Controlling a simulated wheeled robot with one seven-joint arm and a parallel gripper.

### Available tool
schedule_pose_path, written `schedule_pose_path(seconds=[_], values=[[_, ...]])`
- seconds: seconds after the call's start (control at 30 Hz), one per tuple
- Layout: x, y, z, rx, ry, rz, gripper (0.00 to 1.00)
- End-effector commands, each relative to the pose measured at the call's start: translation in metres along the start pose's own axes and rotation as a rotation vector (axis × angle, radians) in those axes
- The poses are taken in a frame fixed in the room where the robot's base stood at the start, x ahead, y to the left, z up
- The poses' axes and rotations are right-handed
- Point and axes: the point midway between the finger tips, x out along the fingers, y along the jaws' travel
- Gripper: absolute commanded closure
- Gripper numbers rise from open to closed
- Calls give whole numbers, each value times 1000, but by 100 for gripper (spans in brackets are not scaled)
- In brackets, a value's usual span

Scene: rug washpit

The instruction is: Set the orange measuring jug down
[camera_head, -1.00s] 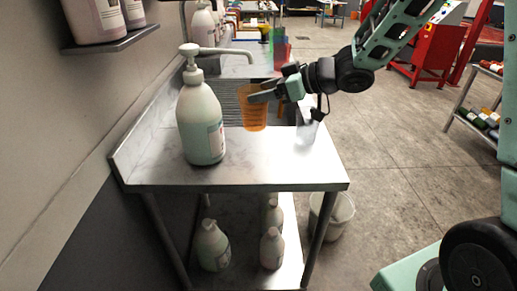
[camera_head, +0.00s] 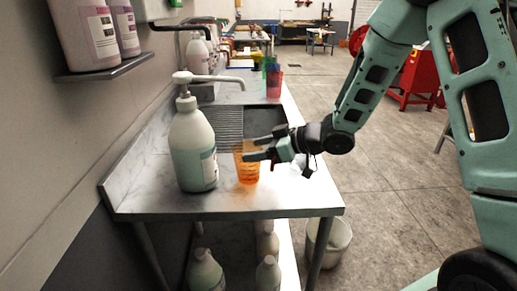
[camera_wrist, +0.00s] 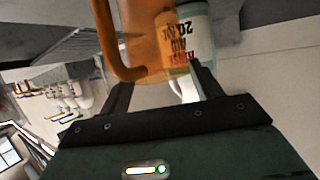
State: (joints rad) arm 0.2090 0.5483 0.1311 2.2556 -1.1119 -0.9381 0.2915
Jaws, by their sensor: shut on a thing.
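The orange measuring jug (camera_head: 249,173) is translucent and upright over the steel table, right of the large pump bottle. An orange tint shows on the tabletop just below it. I cannot tell whether its base touches the top. My gripper (camera_head: 252,150) reaches in from the right and is shut on the jug near its upper part.
The white pump bottle (camera_head: 193,150) stands close left of the jug, its spout reaching over it. The steel table (camera_head: 285,198) has free room in front. A ribbed drainer (camera_head: 226,122) and sink lie behind. Red and green jugs (camera_head: 273,80) stand farther back. A bucket (camera_head: 328,240) is on the floor.

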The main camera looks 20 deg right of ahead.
Motion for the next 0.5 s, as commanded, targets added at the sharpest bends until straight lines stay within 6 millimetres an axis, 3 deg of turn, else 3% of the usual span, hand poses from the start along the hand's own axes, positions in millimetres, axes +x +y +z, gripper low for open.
schedule_pose_path(seconds=[0.07, 0.1, 0.13, 0.5], values=[[1, 0, 3, 1, 0, 0, 87], [1, 0, 2, 0, 0, 0, 24], [1, 0, 2, 0, 0, 0, 16], [-1, 0, -3, -1, 0, 0, 14]])
